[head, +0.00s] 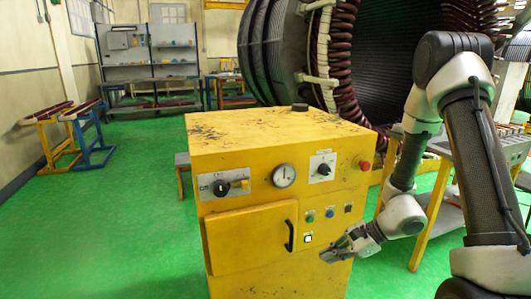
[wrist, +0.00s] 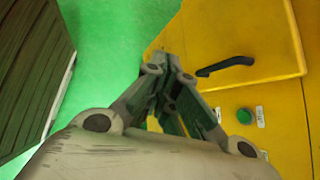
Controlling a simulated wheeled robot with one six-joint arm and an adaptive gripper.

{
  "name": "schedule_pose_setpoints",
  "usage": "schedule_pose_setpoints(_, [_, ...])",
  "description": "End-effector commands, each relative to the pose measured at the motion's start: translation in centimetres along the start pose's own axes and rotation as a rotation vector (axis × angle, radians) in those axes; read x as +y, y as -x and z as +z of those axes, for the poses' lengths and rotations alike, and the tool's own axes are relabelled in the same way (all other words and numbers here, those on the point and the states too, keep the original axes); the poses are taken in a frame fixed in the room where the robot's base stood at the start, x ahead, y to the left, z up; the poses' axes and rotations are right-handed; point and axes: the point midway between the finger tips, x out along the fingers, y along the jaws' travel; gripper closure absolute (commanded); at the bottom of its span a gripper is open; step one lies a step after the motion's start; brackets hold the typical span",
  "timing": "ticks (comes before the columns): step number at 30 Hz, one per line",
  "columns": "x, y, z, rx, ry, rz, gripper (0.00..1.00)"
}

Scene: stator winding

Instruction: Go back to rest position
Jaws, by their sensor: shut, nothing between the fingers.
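My gripper (head: 336,254) is in front of the lower right part of the yellow cabinet (head: 268,129) in the head view. In the wrist view my gripper (wrist: 170,62) is shut and empty, its fingers meeting at the tips. The cabinet's black door handle (head: 290,236) is up and left of the gripper in the head view. It also shows in the wrist view (wrist: 225,66), right of the fingertips and apart from them. The cabinet door (head: 245,240) looks slightly ajar. My arm reaches in from the right.
A large stator (head: 335,50) stands behind the cabinet. A table with a yellow leg (head: 430,218) stands behind my arm at the right. Trestles (head: 75,135) and shelving (head: 150,62) stand at the back left. The green floor (head: 110,215) at left is clear.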

Motion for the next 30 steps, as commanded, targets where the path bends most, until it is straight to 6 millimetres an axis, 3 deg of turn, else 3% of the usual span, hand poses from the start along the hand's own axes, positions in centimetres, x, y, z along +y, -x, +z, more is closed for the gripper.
schedule_pose_setpoints(3, [3.0,5.2,3.3,-0.012,0.268,0.155,1.0])
schedule_pose_setpoints(9, [7.2,14.5,5.7,0.063,0.686,0.405,1.0])
schedule_pose_setpoints(18, [9.4,27.1,7.5,0.355,1.177,0.653,1.0])
schedule_pose_setpoints(24, [9.8,33.0,9.9,0.587,1.394,0.668,1.0])
schedule_pose_setpoints(30, [9.8,34.9,12.7,0.707,1.489,0.565,1.0])
